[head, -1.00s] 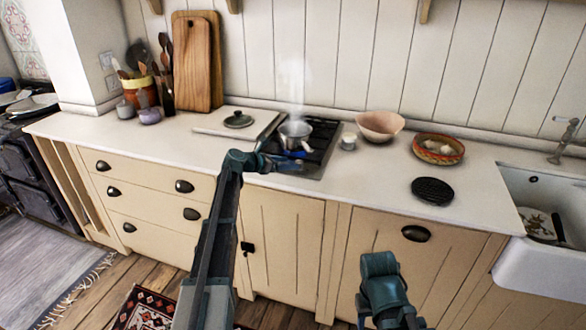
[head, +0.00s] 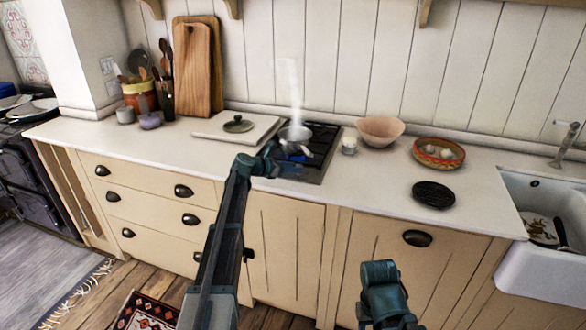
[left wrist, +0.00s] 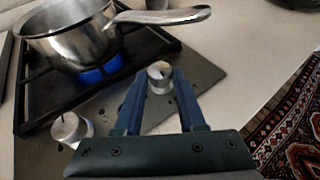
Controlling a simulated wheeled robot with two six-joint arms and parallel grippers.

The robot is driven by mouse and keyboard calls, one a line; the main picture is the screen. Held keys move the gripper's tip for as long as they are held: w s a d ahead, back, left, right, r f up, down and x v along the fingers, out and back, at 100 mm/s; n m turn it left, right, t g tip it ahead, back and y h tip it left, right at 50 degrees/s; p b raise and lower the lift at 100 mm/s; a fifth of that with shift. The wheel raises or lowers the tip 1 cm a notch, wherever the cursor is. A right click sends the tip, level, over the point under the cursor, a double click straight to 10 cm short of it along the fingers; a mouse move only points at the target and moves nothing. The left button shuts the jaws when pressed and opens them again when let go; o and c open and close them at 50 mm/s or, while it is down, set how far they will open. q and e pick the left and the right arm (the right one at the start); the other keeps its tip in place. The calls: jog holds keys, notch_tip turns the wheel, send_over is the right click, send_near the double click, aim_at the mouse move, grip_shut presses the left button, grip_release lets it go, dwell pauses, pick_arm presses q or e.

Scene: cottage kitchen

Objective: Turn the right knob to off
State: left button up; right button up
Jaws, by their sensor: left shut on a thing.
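The hob (head: 325,150) is set in the counter with a steel saucepan (head: 294,134) on it. A blue flame (left wrist: 95,74) burns under the saucepan (left wrist: 68,42). In the left wrist view two silver knobs sit on the hob's front strip. My left gripper (left wrist: 161,78) has its fingers on both sides of the right knob (left wrist: 159,72) and is shut on it. The left knob (left wrist: 70,129) stands free. The knob's mark is too small to read. In the head view my left gripper (head: 290,170) is at the hob's front edge. My right gripper's fingers are not in view.
The saucepan handle (left wrist: 165,16) reaches out near the held knob, and steam rises from the pan. A small candle jar (head: 349,146), pink bowl (head: 380,129) and black trivet (head: 433,194) stand to the right. A board with a lid (head: 238,124) lies left.

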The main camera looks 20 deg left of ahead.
pick_arm(q)
grip_shut()
jog(key=m+g+h, duration=0.1)
jog(key=w+m+h, duration=0.1)
jog(key=shift+a+m+g+h, duration=0.3)
jog(key=shift+a+g, duration=0.1)
jog(key=m+g, duration=0.1)
jog(key=m+g+h, duration=0.2)
jog(key=shift+w+a, duration=0.15)
jog(key=shift+w, duration=0.1)
jog(key=shift+m+g+h, duration=0.3)
jog(key=shift+m+g, duration=0.7)
jog(key=shift+g, duration=0.1)
jog(key=o, duration=1.1)
grip_release()
jog(key=shift+c, duration=0.2)
